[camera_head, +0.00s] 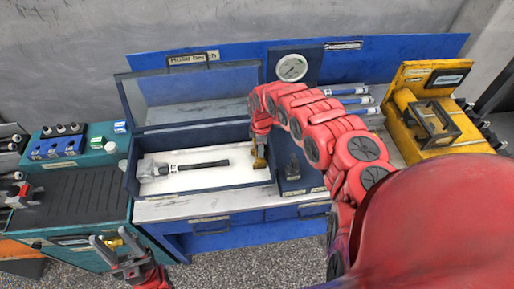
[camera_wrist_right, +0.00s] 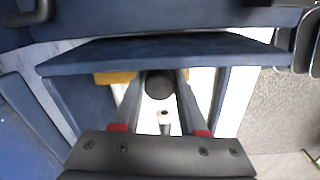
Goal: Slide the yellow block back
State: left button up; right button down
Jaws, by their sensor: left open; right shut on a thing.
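The small yellow block (camera_head: 260,163) is at the right end of the white-floored blue box (camera_head: 188,187). My right gripper (camera_head: 260,146) reaches down onto it and is shut on it. In the right wrist view, part of the yellow block (camera_wrist_right: 115,78) shows beside the fingers of the right gripper (camera_wrist_right: 160,100). A dark round end shows between the fingers, and the rest of the grip is hidden. My left gripper (camera_head: 118,252) is open and empty at the lower left, away from the box.
A rod with a black shaft and pale end (camera_head: 185,168) lies in the box. Its clear lid (camera_head: 190,95) stands open behind. A gauge (camera_head: 291,68) stands at the back, a yellow fixture (camera_head: 435,118) at the right, and a teal cart (camera_head: 75,205) at the left.

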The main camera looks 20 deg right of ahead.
jog(key=c, duration=0.8)
grip_release()
jog(key=shift+d, duration=0.2)
jog(key=o, duration=0.3)
jog(key=shift+d, duration=0.15)
jog(key=shift+o, duration=0.2)
jog(key=shift+r, duration=0.5)
notch_tip(320, 180, up, 8)
jog(key=shift+s+f+b, duration=0.1)
jog(key=shift+s+b, duration=0.05)
jog(key=shift+b, duration=0.65)
notch_tip(320, 180, up, 9)
jog(key=p, duration=0.3)
jog(key=shift+s+a+f+p, duration=0.15)
jog(key=shift+a+f+p, duration=0.05)
jog(key=shift+p, duration=0.1)
jog(key=shift+s+f, duration=0.1)
